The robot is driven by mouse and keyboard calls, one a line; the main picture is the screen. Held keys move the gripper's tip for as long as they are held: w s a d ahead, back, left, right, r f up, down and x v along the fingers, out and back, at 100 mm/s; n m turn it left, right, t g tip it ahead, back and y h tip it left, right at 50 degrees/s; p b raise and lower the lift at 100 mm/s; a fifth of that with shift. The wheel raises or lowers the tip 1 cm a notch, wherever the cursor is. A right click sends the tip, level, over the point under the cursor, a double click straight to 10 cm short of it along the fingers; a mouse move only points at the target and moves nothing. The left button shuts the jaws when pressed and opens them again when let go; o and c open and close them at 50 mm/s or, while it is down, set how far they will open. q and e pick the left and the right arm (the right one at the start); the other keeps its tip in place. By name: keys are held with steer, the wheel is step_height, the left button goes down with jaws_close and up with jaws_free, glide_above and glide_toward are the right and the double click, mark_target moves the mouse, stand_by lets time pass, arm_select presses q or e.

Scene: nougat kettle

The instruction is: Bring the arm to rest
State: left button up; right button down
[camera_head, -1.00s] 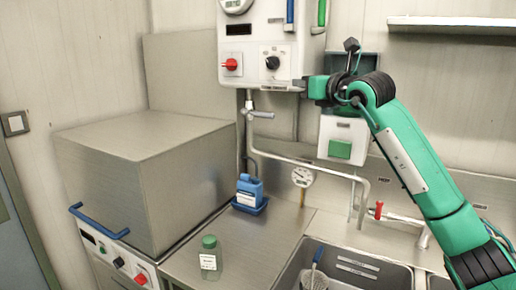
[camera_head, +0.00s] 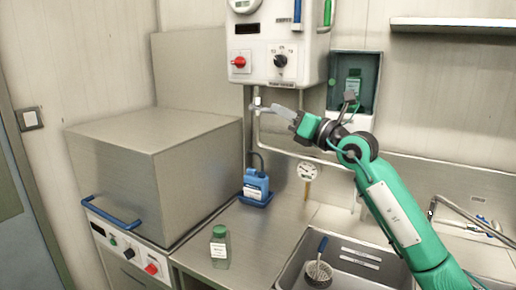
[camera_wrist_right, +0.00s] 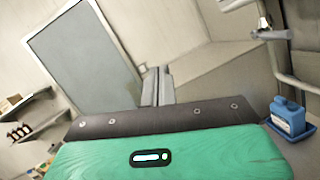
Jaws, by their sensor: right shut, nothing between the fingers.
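My right arm comes in from the lower right in the head view. Its gripper (camera_head: 284,113) is up in front of the back wall, under the white control box, and looks empty. In the wrist view the fingers (camera_wrist_right: 157,87) are together with nothing between them. The fingertips appear close to the pipe valve (camera_head: 260,105) in the head view; I cannot tell whether they touch. My left gripper is out of view.
A white control box (camera_head: 278,45) hangs above the gripper. An open wall case (camera_head: 369,65) holds a green bottle. A blue jug (camera_head: 256,183), green-capped jar (camera_head: 219,250), dial thermometer (camera_head: 308,172) and sink (camera_head: 300,262) are below. A large steel box (camera_head: 165,170) stands left.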

steer(key=s+d+f+n+t+h, duration=0.1)
steer(key=s+d+f+n+h, duration=0.5)
steer(key=f+n, duration=0.6)
steer(key=s+d+f+n+t+h, duration=0.2)
steer(key=s+d+f+n+h, duration=0.2)
steer(key=d+f+n+h, duration=0.55)
steer(key=s+d+f+n+t+h, duration=0.1)
steer(key=s+d+f+n+h, duration=0.35)
steer(key=f+n, duration=0.9)
steer(key=s+f+m+g, duration=0.3)
steer(key=s+f+g, duration=0.3)
steer(key=s+f, duration=0.65)
steer(key=s+a+f+g+y, duration=0.15)
steer(key=s+f+g, duration=0.3)
steer(key=s, duration=0.45)
steer(key=s+a+f+g+y, duration=0.1)
steer(key=s+f+g+y, duration=0.15)
steer(key=s+f, duration=0.5)
step_height(320, 180, down, 30)
steer(key=s+g, duration=0.2)
steer(key=s+d+f+g, duration=0.1)
steer(key=s+d+f, duration=0.2)
steer(key=s+f, duration=1.5)
steer(key=shift+s+f, duration=0.2)
steer(key=shift+s, duration=0.15)
